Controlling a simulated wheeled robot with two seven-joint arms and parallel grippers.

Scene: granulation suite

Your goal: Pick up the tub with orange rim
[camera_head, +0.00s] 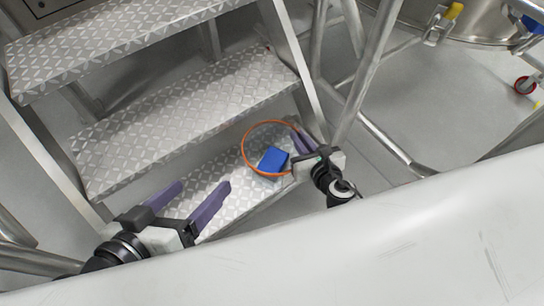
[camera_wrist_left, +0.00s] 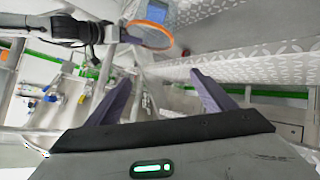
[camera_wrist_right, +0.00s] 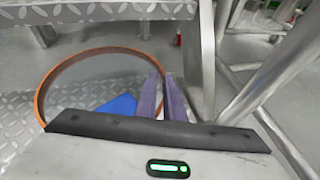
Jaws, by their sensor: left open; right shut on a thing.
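The tub with the orange rim (camera_head: 243,148) is at the centre of the head view, over the lowest metal step. Its rim also shows in the left wrist view (camera_wrist_left: 145,42) and the right wrist view (camera_wrist_right: 40,97). Its walls look see-through. A blue block (camera_head: 273,160) shows inside the rim. My right gripper (camera_head: 298,132) is at the tub's right side, its fingers (camera_wrist_right: 161,76) shut on the rim there. I cannot tell whether the tub touches the step. My left gripper (camera_head: 202,186) is open and empty, left of the tub and apart from it.
Metal steps with a diamond tread (camera_head: 180,120) rise behind and left of the tub. Steel rails (camera_head: 365,75) stand close to the right. A steel vessel (camera_head: 480,22) is at the upper right. Grey floor (camera_head: 440,105) lies free right of the rails.

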